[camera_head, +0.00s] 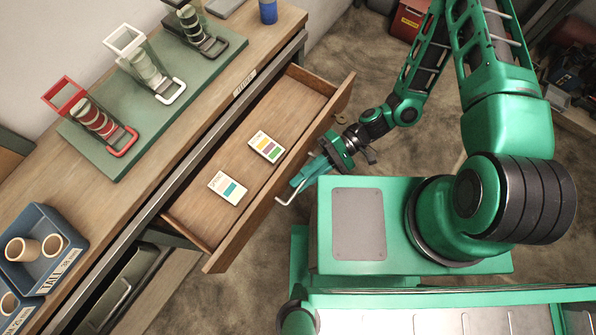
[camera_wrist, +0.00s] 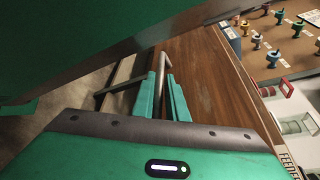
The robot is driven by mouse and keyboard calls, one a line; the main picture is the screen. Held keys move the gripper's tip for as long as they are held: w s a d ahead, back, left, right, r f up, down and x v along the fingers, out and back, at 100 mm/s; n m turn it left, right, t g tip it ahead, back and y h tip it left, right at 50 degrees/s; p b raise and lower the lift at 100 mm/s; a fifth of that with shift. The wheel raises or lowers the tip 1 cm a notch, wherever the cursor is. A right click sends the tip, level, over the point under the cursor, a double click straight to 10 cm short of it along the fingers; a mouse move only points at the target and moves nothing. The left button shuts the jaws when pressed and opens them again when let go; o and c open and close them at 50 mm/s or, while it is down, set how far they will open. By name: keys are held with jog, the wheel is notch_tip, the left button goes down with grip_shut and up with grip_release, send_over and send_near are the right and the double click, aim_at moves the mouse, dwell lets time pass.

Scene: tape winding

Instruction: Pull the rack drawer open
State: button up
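The wooden drawer (camera_head: 213,262) stands pulled well out from under the bench top in the head view. Two printed cards lie in it, one with a blue patch (camera_head: 228,188) and one with several colour patches (camera_head: 266,146). The drawer's metal bar handle (camera_head: 283,203) is on its front; it also shows in the wrist view (camera_wrist: 163,65). My gripper (camera_head: 299,181) is at the handle, outside the drawer front. In the wrist view its two teal fingers (camera_wrist: 164,82) lie on either side of the bar and close in on it. Part of the handle is hidden by them.
The bench top (camera_head: 190,75) carries a green base (camera_head: 112,152) with red, white and black roll holders. A blue bin (camera_head: 38,282) with tan rolls is at the left. A red box (camera_head: 408,22) stands on the floor behind. Open floor lies beyond the drawer's far end.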

dwell(0.3)
jog(key=v, duration=1.1)
jog(key=shift+f, duration=0.1)
